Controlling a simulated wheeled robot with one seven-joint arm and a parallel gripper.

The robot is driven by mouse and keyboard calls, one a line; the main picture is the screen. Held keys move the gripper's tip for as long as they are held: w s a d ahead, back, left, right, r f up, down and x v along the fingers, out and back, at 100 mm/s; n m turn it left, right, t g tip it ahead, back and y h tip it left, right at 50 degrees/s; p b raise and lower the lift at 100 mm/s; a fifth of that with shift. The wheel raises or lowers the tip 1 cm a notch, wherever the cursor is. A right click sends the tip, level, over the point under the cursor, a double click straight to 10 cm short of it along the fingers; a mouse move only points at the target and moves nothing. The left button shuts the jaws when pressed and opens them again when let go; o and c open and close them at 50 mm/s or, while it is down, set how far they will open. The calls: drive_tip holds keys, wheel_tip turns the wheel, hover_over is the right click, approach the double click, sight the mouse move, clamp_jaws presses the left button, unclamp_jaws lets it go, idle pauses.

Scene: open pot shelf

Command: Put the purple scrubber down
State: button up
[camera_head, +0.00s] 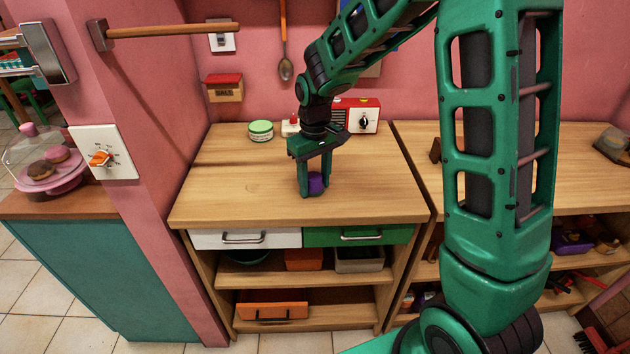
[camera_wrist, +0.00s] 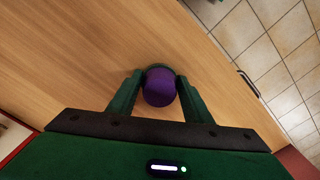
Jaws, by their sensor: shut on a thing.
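The purple scrubber (camera_head: 315,183) is a small, rounded purple thing between the fingers of my gripper (camera_head: 314,189). My gripper points straight down over the wooden counter (camera_head: 230,190), right of the counter's middle and toward its front. In the wrist view the scrubber (camera_wrist: 159,87) sits between the two green fingertips of my gripper (camera_wrist: 160,90), which are shut on it. The scrubber is at or just above the counter top; I cannot tell whether it touches. The fingers partly hide it.
A green round tin (camera_head: 260,131) and a red radio (camera_head: 358,116) stand at the back of the counter. The counter's left and front are clear. White (camera_head: 240,239) and green (camera_head: 358,236) drawers lie under the front edge. A second wooden counter (camera_head: 408,150) stands to the right.

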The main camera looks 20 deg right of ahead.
sight(315, 177)
drive_tip(key=o, duration=1)
wheel_tip(315, 177, up, 12)
drive_tip(key=s+d+r+m, duration=0.2)
drive_tip(key=s+d+m, duration=0.3)
drive_tip(key=s+d, duration=0.85)
drive_tip(key=s+d+f+m, duration=0.1)
drive_tip(key=s, duration=0.5)
drive_tip(key=s+d+f+m, duration=0.1)
drive_tip(key=s+m, duration=0.1)
drive_tip(key=s, duration=0.3)
drive_tip(key=s+d+f+m, duration=0.1)
drive_tip(key=s+d+f, duration=0.1)
drive_tip(key=s, duration=0.4)
drive_tip(key=shift+s+d+m, duration=0.1)
drive_tip(key=shift+s+m, duration=0.2)
drive_tip(key=shift+s, duration=0.05)
